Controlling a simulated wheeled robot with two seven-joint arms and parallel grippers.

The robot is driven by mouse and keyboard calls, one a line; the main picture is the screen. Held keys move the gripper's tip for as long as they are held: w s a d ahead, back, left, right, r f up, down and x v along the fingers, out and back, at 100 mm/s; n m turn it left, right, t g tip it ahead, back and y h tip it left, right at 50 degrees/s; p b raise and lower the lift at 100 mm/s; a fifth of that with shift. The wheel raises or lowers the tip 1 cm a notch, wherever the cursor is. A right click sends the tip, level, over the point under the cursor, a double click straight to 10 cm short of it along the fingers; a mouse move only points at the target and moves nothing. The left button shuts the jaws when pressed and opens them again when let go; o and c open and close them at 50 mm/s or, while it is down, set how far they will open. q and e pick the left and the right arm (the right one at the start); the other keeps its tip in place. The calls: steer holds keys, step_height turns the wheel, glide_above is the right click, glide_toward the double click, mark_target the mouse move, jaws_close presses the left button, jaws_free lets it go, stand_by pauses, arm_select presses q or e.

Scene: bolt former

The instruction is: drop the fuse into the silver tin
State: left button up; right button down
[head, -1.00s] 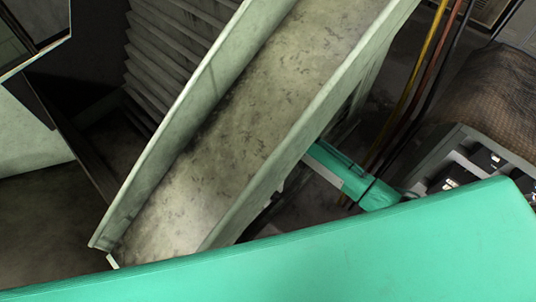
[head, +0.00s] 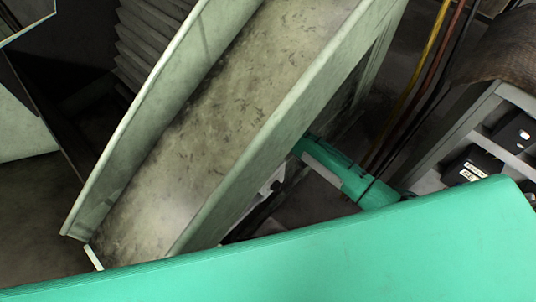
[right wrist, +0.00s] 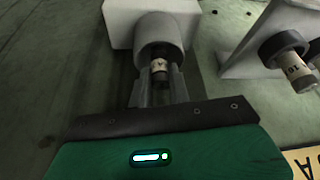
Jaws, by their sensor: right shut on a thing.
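In the right wrist view, my right gripper (right wrist: 159,90) is shut on a fuse (right wrist: 159,68), a small pale cylinder with dark print. The fuse's far end is at a round grey holder (right wrist: 158,38) on a pale block. I cannot tell whether it is still inside the holder or just in front of it. A second labelled fuse (right wrist: 297,70) sits in another holder (right wrist: 283,46) at the right. The silver tin is not in view. My left gripper is not in view.
In the head view, a pale metal chute (head: 215,130) slopes across the middle. A grey shelf (head: 470,120) with black boxes (head: 470,167) stands at the right, near hanging cables (head: 410,90). A yellow lettered plate (right wrist: 303,160) shows in the right wrist view.

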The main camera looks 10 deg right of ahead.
steer(key=c, duration=1.2)
jaws_free()
steer(key=shift+c, duration=0.2)
step_height(320, 180, up, 7)
steer(key=p, duration=0.7)
steer(key=shift+r+p, duration=0.2)
steer(key=shift+p, duration=0.1)
steer(key=shift+f, duration=0.1)
steer(key=shift+s, duration=0.1)
